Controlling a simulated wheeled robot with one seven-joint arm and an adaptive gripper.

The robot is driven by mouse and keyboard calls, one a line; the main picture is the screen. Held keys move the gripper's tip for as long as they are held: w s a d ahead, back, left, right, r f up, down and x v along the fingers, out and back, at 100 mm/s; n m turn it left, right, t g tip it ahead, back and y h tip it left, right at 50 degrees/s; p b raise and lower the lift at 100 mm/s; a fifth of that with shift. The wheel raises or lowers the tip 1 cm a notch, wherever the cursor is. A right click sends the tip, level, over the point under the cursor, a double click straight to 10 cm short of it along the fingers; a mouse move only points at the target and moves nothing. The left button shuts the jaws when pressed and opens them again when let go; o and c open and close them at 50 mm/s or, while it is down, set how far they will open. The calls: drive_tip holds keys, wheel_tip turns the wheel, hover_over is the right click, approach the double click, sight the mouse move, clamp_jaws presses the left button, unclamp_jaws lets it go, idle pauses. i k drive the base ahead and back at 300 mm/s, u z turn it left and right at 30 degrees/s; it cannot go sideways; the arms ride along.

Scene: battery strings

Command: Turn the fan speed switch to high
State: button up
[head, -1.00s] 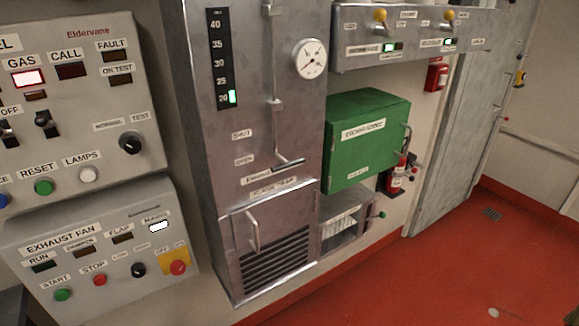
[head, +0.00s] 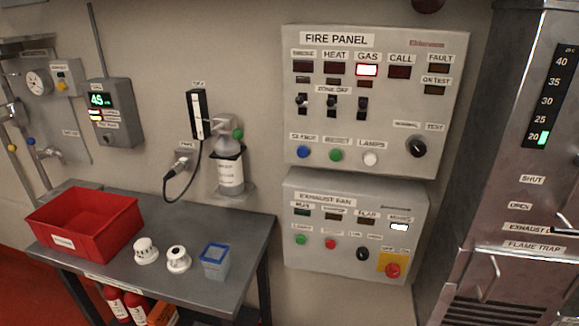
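The exhaust fan panel (head: 320,227) is a grey box on the wall, right of the middle in the head view, below the fire panel. Its black rotary speed switch (head: 363,254) sits between a red stop button (head: 330,244) and a yellow plate with a red emergency button (head: 393,270). The small labels over the switch are too blurred to read, and its pointer position cannot be told. A green start button (head: 300,240) is at the left of the panel. One lamp (head: 399,227) at its upper right is lit white. My gripper is not in view.
A grey table (head: 240,232) at left holds a red bin (head: 85,222), two white detectors and a blue-rimmed cup (head: 215,261). A metal cabinet (head: 470,215) with handles stands at right.

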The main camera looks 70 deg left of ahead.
sight(362, 252)
drive_tip(key=u, duration=0.75)
drive_tip(key=k, duration=1.05)
drive_tip(key=u, duration=1.1)
drive_tip(key=i, duration=1.2)
drive_tip(key=u, duration=0.1)
drive_tip(key=k, duration=0.35)
drive_tip(key=z, duration=0.8)
